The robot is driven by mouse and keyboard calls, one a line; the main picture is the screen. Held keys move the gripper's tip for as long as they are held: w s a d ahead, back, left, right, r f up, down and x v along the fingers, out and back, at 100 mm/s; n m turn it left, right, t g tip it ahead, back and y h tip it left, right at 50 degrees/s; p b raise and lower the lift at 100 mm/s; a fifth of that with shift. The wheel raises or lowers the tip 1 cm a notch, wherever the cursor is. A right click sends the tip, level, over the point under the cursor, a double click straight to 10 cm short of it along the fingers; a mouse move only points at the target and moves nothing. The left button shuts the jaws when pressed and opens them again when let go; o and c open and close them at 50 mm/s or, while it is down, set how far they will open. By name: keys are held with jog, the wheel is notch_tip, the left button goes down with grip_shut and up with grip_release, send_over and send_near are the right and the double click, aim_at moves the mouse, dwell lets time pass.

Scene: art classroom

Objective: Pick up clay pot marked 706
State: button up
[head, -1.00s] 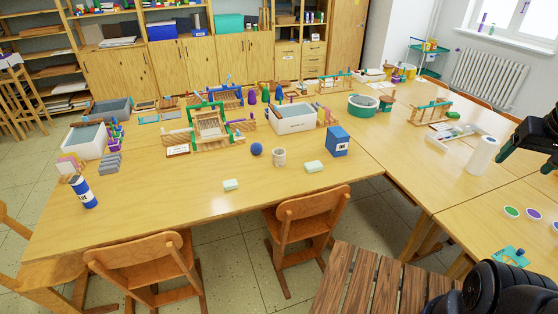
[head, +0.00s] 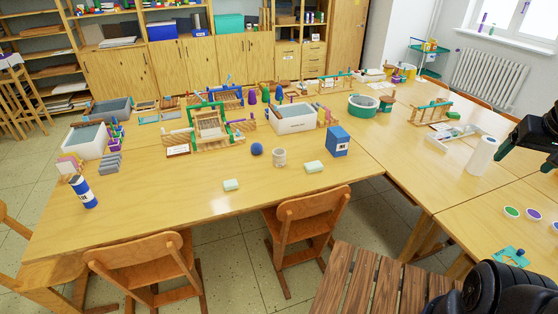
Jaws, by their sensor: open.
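A small beige pot (head: 279,157) stands upright on the near table in the head view, between a dark blue ball (head: 257,149) and a blue box (head: 338,142). A smaller brown pot (head: 386,104) stands farther back, beside a green round tub (head: 362,106). I cannot read a number on either pot, so I cannot tell which is marked 706. My gripper (head: 527,155) is at the right edge, partly cut off. It is open, above the right table and well apart from both pots.
Wooden looms (head: 210,125) and a white bin (head: 292,118) fill the back of the table. A paper roll (head: 482,156) stands at right. Two chairs (head: 308,225) are in front. The table's front left is mostly clear.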

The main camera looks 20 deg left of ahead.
jog(key=w+a+n+t, duration=0.15)
jog(key=w+a, duration=0.35)
jog(key=w, duration=0.6)
jog(key=w+a+f+n+t+y, duration=0.15)
jog(key=w+a+f, duration=0.25)
jog(key=w+a, duration=0.75)
jog(key=w+a+f+n+t+y, duration=0.1)
jog(key=w+a+f+n+y, duration=0.3)
jog(key=w+a, duration=0.75)
jog(key=n+y, duration=0.3)
send_near(277, 152)
jog(key=w+d+r, duration=0.6)
jog(key=d+r, duration=0.5)
jog(key=d, duration=0.2)
jog(key=s+a+f, duration=0.2)
jog(key=a+f, duration=0.1)
jog(key=s+a+f+y, duration=0.1)
jog(key=s+a+f, duration=0.1)
jog(key=a+f, duration=0.2)
jog(key=s+a+f+n+g+y, duration=0.1)
jog(key=s+a+f, duration=0.1)
jog(key=a+f, duration=0.1)
jog(key=shift+a+f+y, duration=0.25)
jog(key=shift+f, duration=0.35)
jog(key=shift+x, duration=5.35)
